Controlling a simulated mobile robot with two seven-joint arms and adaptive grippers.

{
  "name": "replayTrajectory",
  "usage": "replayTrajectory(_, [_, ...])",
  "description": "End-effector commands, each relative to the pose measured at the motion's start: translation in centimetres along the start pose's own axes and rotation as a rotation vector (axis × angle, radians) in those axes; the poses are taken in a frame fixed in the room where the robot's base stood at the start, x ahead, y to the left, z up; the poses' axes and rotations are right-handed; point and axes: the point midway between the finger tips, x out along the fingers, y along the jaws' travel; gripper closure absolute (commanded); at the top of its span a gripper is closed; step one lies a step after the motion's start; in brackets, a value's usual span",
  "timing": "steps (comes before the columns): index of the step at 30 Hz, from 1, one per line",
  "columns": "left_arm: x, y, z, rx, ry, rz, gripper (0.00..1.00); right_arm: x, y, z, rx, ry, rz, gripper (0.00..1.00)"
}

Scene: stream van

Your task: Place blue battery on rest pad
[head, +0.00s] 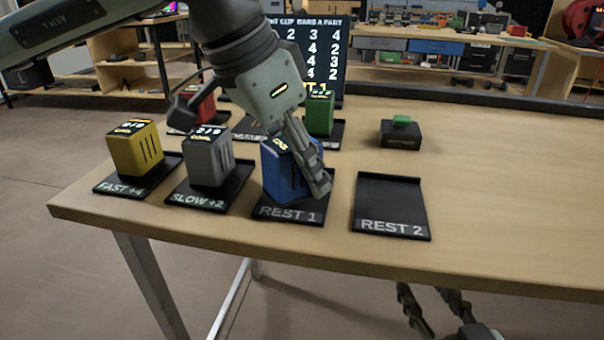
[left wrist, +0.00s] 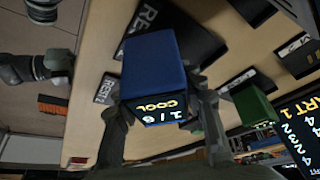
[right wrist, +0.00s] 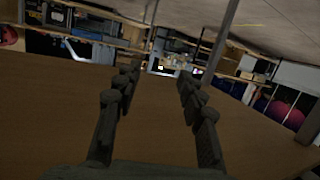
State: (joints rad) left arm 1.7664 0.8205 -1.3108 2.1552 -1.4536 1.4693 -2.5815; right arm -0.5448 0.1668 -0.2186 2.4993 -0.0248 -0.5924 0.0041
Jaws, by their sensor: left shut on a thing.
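The blue battery (head: 277,178) is upright at the REST 1 pad (head: 290,213). I cannot tell whether its base touches the pad. My left gripper (head: 302,176) comes down from above and is shut on the battery. In the left wrist view the blue battery (left wrist: 153,62) sits between both fingers, with its lit COOL label showing. The REST 2 pad (head: 390,200) to the right is empty. My right gripper (head: 432,300) is below the table's front edge in the head view. In the right wrist view its fingers (right wrist: 158,85) are apart with nothing between them.
A yellow battery (head: 135,150) stands on the FAST +4 pad and a grey one (head: 208,160) on the SLOW +2 pad. Red (head: 190,110) and green (head: 320,113) batteries stand behind. A black box with a green top (head: 401,131) is farther right. The table's right side is clear.

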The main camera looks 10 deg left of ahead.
Motion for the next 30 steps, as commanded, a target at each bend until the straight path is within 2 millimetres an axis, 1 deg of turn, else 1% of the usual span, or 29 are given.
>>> replayTrajectory(1, [0.6,0.0,0.4,0.0,-0.001,0.0,1.0,0.0,-0.2,-0.4,0.003,0.019,-0.004,0.6])
replayTrajectory(3, [1.1,0.0,0.5,0.0,0.001,0.0,1.0,0.0,-0.3,-0.8,0.004,0.032,-0.006,0.6])
replayTrajectory(12, [1.1,0.0,0.5,0.0,0.002,0.0,1.0,0.0,-0.3,-0.9,0.004,0.04,-0.007,0.6])
replayTrajectory(29, [1.3,0.0,0.6,0.0,0.002,0.0,1.0,0.0,-1.2,-2.5,0.015,0.119,-0.026,0.6])
replayTrajectory(30, [1.4,0.0,0.7,0.0,0.0,0.001,0.6,0.0,-1.2,-2.7,0.016,0.125,-0.026,0.6])
